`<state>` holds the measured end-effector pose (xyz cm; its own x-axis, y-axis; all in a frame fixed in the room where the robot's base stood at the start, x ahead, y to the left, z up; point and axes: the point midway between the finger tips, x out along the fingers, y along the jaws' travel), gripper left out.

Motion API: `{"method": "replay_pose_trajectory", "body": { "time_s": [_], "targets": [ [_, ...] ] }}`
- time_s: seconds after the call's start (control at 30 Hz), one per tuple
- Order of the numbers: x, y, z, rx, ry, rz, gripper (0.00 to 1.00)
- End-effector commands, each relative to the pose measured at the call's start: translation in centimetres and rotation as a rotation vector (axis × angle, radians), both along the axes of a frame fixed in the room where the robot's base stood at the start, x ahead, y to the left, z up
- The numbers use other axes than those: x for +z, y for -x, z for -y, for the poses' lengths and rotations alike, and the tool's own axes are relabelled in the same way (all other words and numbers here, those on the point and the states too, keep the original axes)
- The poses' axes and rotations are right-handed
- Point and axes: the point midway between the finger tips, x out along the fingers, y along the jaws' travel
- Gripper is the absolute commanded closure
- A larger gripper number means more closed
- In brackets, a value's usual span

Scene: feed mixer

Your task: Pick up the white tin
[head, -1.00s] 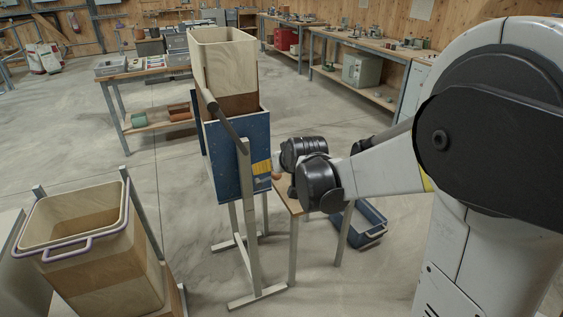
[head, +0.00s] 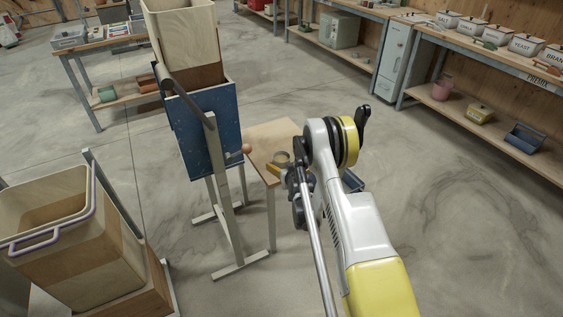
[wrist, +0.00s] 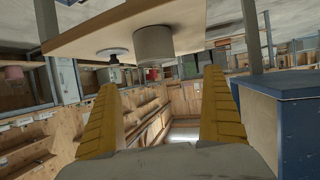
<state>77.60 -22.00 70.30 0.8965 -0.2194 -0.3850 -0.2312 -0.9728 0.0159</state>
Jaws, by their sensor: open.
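A pale, greyish-white cylinder (wrist: 153,43) shows in the wrist view on a small wooden table (wrist: 85,32), which appears upside down there. It looks like a tin, but I see no label. My gripper (wrist: 160,84) is open and empty. Its two yellow fingers point toward the table, with the cylinder beyond the tips and between them across the picture. Beside the cylinder is a flat disc with a dark knob (wrist: 112,52). In the head view, the small table (head: 265,133) stands right of the blue box, and my wrist hides part of its top and most of the gripper.
The blue box (head: 205,130) on a grey stand, with a wooden hopper (head: 185,35) above, is close left of the table. A wooden bin (head: 55,215) stands front left. Several white labelled tins (head: 525,44) line the right bench. Floor to the right is clear.

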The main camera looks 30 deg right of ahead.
Motion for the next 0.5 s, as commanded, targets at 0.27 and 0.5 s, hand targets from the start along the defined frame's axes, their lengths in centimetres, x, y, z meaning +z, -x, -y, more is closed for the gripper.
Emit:
{"method": "replay_pose_trajectory", "body": {
  "time_s": [0.27,0.5],
  "targets": [
    [-2.3,-3.4,1.0,-0.001,0.000,0.003,0.03],
    [-3.1,-5.3,1.6,-0.001,0.000,0.002,0.03]
  ]
}}
